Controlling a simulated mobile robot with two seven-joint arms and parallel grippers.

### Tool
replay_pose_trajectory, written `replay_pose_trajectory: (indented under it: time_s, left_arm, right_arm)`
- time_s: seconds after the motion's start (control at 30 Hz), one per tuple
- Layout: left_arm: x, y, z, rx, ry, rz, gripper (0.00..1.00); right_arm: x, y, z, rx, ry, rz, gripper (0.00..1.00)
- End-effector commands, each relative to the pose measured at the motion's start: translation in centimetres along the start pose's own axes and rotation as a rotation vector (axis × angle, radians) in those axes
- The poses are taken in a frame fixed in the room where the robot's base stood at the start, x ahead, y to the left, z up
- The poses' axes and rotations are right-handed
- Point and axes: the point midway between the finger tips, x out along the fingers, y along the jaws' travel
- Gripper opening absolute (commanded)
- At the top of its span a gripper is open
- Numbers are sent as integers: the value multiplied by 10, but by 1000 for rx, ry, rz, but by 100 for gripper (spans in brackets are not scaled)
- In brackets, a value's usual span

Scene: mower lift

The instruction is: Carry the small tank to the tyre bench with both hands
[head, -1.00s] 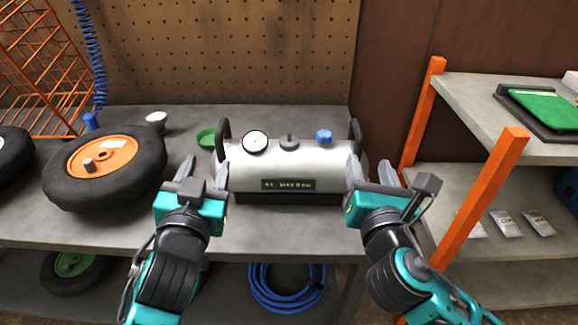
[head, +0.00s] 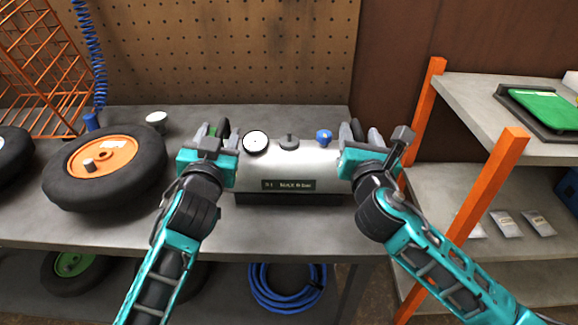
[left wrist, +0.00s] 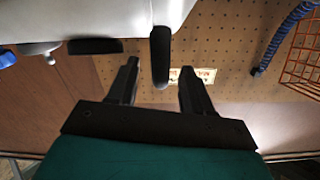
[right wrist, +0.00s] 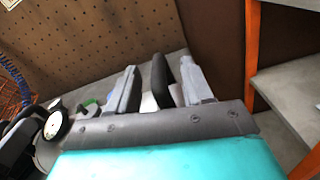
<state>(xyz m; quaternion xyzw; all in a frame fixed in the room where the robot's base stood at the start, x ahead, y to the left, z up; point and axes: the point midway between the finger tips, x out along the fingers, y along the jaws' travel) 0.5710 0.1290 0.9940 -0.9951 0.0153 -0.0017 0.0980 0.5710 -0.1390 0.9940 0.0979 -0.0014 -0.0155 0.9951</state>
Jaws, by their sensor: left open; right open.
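The small tank (head: 288,170) is a silver cylinder with a dark label, a round white gauge, a grey cap and a blue knob. It lies level on the grey bench. My left gripper (head: 218,130) is open at its left end. In the left wrist view the tank's dark left handle (left wrist: 160,58) stands between the open fingers (left wrist: 158,85). My right gripper (head: 360,133) is open at its right end. In the right wrist view the dark right handle (right wrist: 160,80) shows between its open fingers (right wrist: 157,85). Neither gripper is closed on a handle.
An orange-hubbed tyre (head: 105,168) lies on the bench to the left, with a white cup (head: 156,122) behind it. An orange-posted shelf (head: 480,190) stands close on the right. A pegboard (head: 220,50) backs the bench. A blue hose coil (head: 287,288) lies below.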

Motion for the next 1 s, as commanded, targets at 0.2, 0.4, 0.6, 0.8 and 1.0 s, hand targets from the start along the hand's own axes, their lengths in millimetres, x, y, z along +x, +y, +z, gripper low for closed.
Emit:
replay_pose_trajectory:
  time_s: [0.2, 0.4, 0.6, 0.8, 1.0]
  left_arm:
    - [25, 0, 0, 0, 0, 0, 50]
    - [30, 0, 0, 0, 0, 1, 50]
    - [30, 0, 0, 0, 0, 0, 50]
    - [30, 0, 0, 0, -1, 0, 34]
    - [30, 0, 0, 0, -1, 0, 15]
  right_arm:
    - [25, 0, 0, 0, -1, -1, 50]
    - [31, 0, 0, 1, 0, 0, 50]
    - [30, 0, 0, 1, 0, 0, 50]
    - [30, 0, 0, 0, 0, 0, 34]
    - [30, 0, 0, 0, 0, 0, 15]
